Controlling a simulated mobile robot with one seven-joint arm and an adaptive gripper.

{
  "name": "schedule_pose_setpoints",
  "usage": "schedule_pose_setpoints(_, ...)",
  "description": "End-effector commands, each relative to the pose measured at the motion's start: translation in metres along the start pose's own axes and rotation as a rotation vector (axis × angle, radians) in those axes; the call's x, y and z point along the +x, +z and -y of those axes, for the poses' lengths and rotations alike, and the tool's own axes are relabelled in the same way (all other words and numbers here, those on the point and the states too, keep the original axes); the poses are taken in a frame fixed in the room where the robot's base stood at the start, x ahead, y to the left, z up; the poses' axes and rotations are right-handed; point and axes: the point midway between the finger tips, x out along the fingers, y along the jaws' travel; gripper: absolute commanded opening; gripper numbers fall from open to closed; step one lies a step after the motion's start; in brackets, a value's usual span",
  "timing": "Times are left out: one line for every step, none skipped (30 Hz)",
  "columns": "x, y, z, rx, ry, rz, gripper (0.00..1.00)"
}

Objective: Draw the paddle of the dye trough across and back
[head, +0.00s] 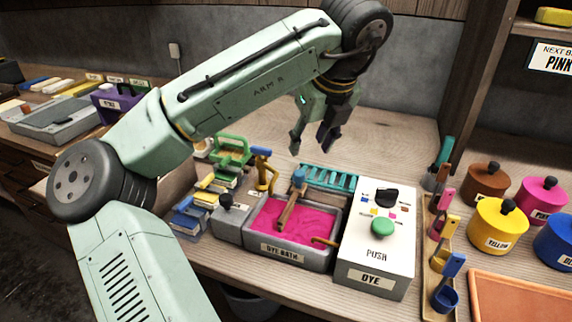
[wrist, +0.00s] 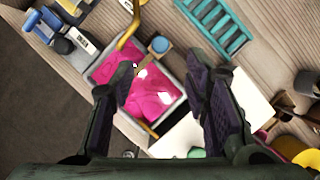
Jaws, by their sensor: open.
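The dye trough (head: 290,253) is a grey box labelled "DYE BATH", filled with bright pink dye. Its paddle (head: 291,202) has a wooden shaft with a blue knob on top and leans in the dye near the trough's back. In the wrist view the paddle's blue knob (wrist: 159,45) shows at the trough's upper edge, beyond my fingertips. My gripper (head: 312,145) is open and empty, above and behind the trough. In the wrist view its two fingers (wrist: 170,75) are spread wide, with pink dye between and beyond them.
A white dye machine (head: 376,272) with a green push button stands right of the trough. A teal rack (head: 328,178) lies behind it, and a yellow tap (head: 265,178) rises at its back left. Ladles (head: 446,270) and coloured pots (head: 497,226) stand farther right.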

Motion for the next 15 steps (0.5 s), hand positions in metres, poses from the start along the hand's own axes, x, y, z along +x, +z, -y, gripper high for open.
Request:
schedule_pose_setpoints(0.0,-0.003,0.0,0.002,0.001,0.001,0.42)
schedule_pose_setpoints(0.001,-0.004,0.0,0.002,0.001,0.0,0.42)
schedule_pose_setpoints(0.003,-0.004,0.0,0.002,0.002,-0.001,0.42)
schedule_pose_setpoints(0.006,-0.004,0.0,0.001,0.001,-0.001,0.42)
schedule_pose_setpoints(0.009,-0.004,0.0,0.001,0.001,-0.002,0.42)
schedule_pose_setpoints(0.014,-0.004,0.0,0.001,0.001,-0.003,0.42)
schedule_pose_setpoints(0.019,-0.004,0.0,0.001,0.001,-0.003,0.42)
schedule_pose_setpoints(0.025,-0.004,0.0,0.001,0.0,-0.004,0.42)
schedule_pose_setpoints(0.031,-0.004,0.0,0.001,0.002,-0.003,0.42)
schedule_pose_setpoints(0.037,-0.003,-0.001,0.0,0.004,-0.002,0.42)
schedule_pose_setpoints(0.043,-0.003,-0.001,0.0,0.004,-0.002,0.42)
schedule_pose_setpoints(0.051,-0.004,-0.001,-0.001,0.004,-0.003,0.42)
schedule_pose_setpoints(0.057,-0.004,-0.001,-0.001,0.003,-0.003,0.42)
schedule_pose_setpoints(0.062,-0.003,-0.001,-0.001,0.003,-0.002,0.42)
schedule_pose_setpoints(0.07,-0.003,0.0,-0.001,0.003,-0.001,0.42)
